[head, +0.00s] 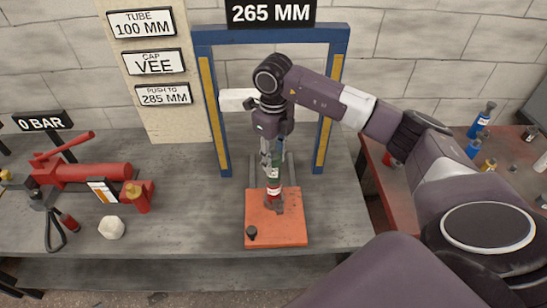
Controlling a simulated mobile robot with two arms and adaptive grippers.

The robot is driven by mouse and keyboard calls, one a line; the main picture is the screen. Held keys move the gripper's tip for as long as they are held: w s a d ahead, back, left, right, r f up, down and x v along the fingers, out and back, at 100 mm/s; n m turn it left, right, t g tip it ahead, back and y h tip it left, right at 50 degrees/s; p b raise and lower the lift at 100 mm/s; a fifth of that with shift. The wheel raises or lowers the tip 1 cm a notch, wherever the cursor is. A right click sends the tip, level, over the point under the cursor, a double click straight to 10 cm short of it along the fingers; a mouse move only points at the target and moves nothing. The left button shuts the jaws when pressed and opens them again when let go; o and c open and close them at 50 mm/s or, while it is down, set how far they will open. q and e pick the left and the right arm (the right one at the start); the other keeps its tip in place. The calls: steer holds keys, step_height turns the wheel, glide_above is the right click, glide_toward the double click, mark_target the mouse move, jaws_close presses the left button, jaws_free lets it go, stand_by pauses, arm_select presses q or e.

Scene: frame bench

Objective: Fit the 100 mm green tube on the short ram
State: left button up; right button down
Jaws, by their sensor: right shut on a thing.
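The tube appears in line above the ram. I cannot tell whether it touches the ram or sits over its top. My left gripper is not in view.
A red hand pump (85,174) with a 0 BAR sign (44,122) stands on the left of the grey bench (185,215). A white lump (112,228) lies near it. A small dark piece (251,233) is on the plate's front corner. A red table (405,195) with several parts stands right.

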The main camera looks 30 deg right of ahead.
steer(key=shift+f, duration=0.35)
steer(key=c, duration=1.4)
jaws_free()
step_height(320, 180, up, 12)
steer(key=shift+r, duration=0.1)
